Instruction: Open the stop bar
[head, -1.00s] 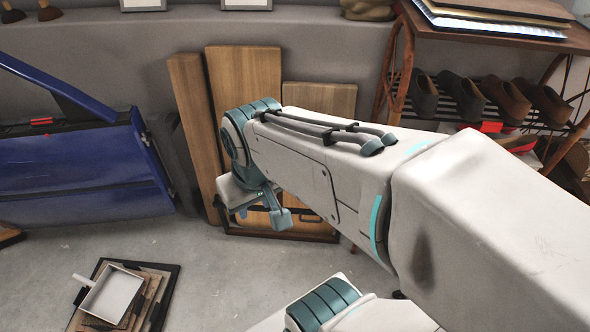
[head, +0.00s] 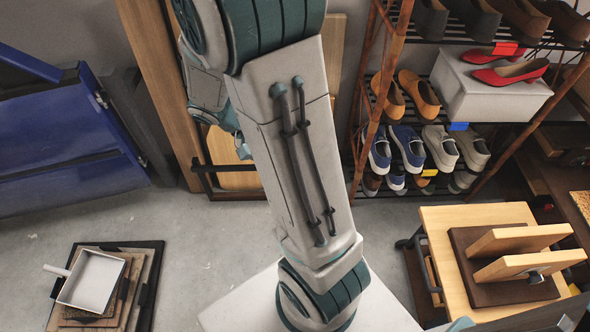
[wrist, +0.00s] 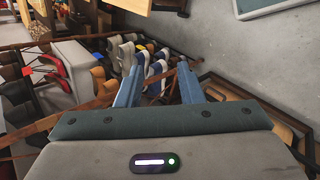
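The blue car door (head: 65,155) stands at the left of the head view, with part of it cut off by the frame edge. I cannot pick out a stop bar for sure in either view. My gripper (wrist: 160,85) shows in the wrist view with its two blue fingers spread apart and nothing between them. It points towards the shoe rack and is well away from the car door. In the head view my arm crosses the middle and hides most of the gripper.
A shoe rack (head: 397,72) with several pairs of shoes stands at the back right. Wooden boards (head: 158,85) lean on the wall behind my arm. A small wooden table (head: 440,235) is at the right. Stacked frames with a white tray (head: 92,280) lie on the floor at the lower left.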

